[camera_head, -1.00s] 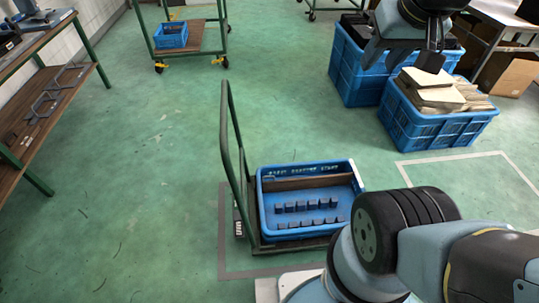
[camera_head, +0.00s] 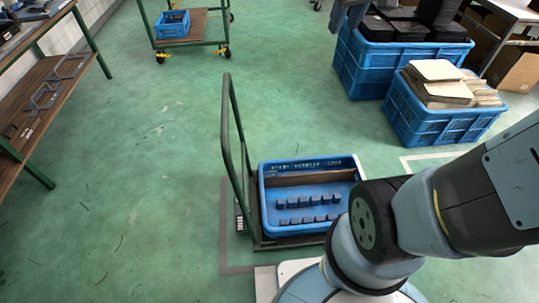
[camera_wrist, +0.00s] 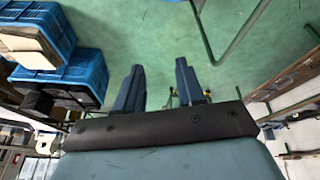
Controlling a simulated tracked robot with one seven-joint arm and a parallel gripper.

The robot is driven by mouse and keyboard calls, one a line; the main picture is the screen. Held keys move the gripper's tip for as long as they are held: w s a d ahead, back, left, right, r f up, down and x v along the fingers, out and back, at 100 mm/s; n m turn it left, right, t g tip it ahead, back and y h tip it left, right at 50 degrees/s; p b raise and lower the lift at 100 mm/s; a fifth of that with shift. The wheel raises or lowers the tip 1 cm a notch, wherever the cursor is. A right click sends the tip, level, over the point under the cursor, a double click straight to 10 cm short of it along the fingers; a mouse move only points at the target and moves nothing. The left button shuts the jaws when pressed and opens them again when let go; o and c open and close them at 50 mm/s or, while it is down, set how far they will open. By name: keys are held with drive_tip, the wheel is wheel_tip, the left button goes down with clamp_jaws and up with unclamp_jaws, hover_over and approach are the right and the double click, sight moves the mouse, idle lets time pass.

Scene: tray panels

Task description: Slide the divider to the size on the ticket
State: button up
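A blue tray (camera_head: 264,210) sits on a low green-framed cart in the head view. A brown board, which looks like the divider (camera_head: 312,179), stands across the tray near its far wall. Several small blue-grey blocks stand in two rows on the near side of the board. A small black-and-white label (camera_head: 240,223), perhaps the ticket, is at the cart's left edge; I cannot read it. In the wrist view my gripper (camera_wrist: 159,73) has its two fingers apart with nothing between them. It is away from the tray and faces the floor and other furniture.
Two blue crates stand at the right, one with dark items (camera_head: 385,72), one with cardboard pieces (camera_head: 420,122). The cart's upright handle (camera_head: 228,130) rises left of the tray. A workbench (camera_head: 40,85) is at the far left. The floor between is clear.

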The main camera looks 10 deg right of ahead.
drive_tip(key=w+a+f+n+g, duration=0.2)
drive_tip(key=w+a+f+n, duration=0.2)
drive_tip(key=w+f, duration=0.95)
drive_tip(key=w+a+f+n+g, duration=0.2)
drive_tip(key=w+a+f+n, duration=0.2)
drive_tip(key=w+f, duration=1)
drive_tip(key=w+a+f+n+g, duration=0.1)
drive_tip(key=a+f+n, duration=0.1)
drive_tip(key=f, duration=0.8)
drive_tip(key=w+a+f+n, duration=0.1)
drive_tip(key=f+n, duration=0.1)
drive_tip(key=f, duration=0.9)
drive_tip(key=s+a+f+n, duration=0.1)
drive_tip(key=s+f, duration=0.2)
drive_tip(key=f, duration=1.4)
drive_tip(key=s+a+f+n+g, duration=0.1)
drive_tip(key=s+f, duration=0.2)
drive_tip(key=f, duration=1.4)
drive_tip(key=shift+s+n, duration=0.3)
drive_tip(key=shift+n, duration=0.1)
drive_tip(key=shift+c, duration=0.2)
clamp_jaws()
